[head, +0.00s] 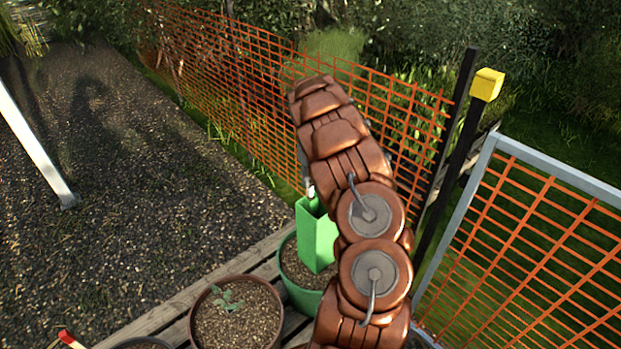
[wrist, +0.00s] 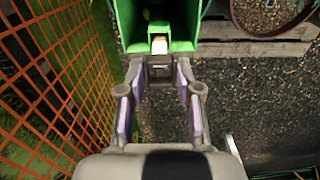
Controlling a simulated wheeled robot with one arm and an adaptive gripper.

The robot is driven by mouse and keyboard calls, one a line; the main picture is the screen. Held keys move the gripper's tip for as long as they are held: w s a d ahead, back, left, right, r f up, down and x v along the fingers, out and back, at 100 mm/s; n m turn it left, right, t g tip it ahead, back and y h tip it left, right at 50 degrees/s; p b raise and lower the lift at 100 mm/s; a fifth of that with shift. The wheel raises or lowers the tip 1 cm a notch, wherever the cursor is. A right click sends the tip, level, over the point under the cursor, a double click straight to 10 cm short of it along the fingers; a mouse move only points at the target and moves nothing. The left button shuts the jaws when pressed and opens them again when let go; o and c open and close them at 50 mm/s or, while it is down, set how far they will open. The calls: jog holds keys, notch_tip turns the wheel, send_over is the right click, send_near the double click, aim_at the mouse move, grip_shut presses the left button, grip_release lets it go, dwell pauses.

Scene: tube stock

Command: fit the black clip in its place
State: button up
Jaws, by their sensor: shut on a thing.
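The black clip (wrist: 160,72) sits between my fingertips in the wrist view. My gripper (wrist: 159,82) is shut on it. Just beyond the clip is a green square tube (wrist: 183,46) with a dark open inside; a small pale piece shows at its near edge. Whether the clip touches the tube I cannot tell. In the head view the green tube (head: 317,238) stands upright in a green pot (head: 300,297). My gripper is mostly hidden there behind my brown arm, above the tube's top; the clip cannot be made out.
A brown pot (head: 236,315) with soil and a small plant stands left of the green pot on wooden slats (head: 172,312). Orange mesh fencing (head: 237,85) runs behind, with a black post (head: 455,165) at right. Open gravel (head: 120,190) lies to the left.

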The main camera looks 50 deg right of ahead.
aim_at(311, 191)
jog(key=shift+f, duration=0.2)
jog(key=shift+f+b, duration=0.4)
jog(key=shift+f, duration=0.3)
jog(key=shift+f, duration=0.1)
jog(key=shift+f+b, duration=0.5)
jog(key=shift+f, duration=0.9)
jog(key=shift+f, duration=0.15)
jog(key=shift+f+b, duration=0.3)
jog(key=shift+f, duration=0.15)
jog(key=o, duration=0.8)
jog(key=shift+c, duration=0.2)
